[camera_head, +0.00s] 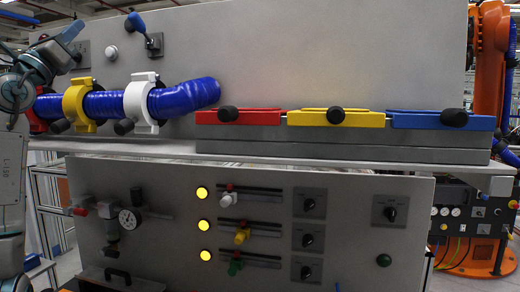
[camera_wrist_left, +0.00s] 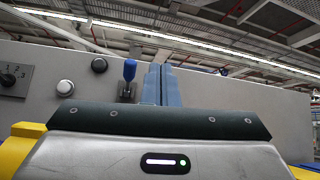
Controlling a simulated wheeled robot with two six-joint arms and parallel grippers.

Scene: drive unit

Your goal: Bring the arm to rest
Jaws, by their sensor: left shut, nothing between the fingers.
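My left gripper (camera_head: 74,31) is at the upper left of the head view, in front of the grey panel. Its blue-grey fingers point up and to the right. In the left wrist view the two fingers (camera_wrist_left: 161,84) stand side by side, closed together with nothing between them. My left arm comes in along the left edge, partly cut off by the frame. The gripper appears apart from the blue-handled lever (camera_head: 138,24), which also shows left of the fingers in the wrist view (camera_wrist_left: 129,74). My right gripper is not in view.
A blue hose (camera_head: 185,97) with yellow (camera_head: 76,103) and white (camera_head: 138,103) clamps runs close below the gripper. Red (camera_head: 238,117), yellow (camera_head: 310,118) and blue (camera_head: 425,120) lids lie on the shelf. The lower panel (camera_head: 350,245) carries lit lamps, sliders and knobs.

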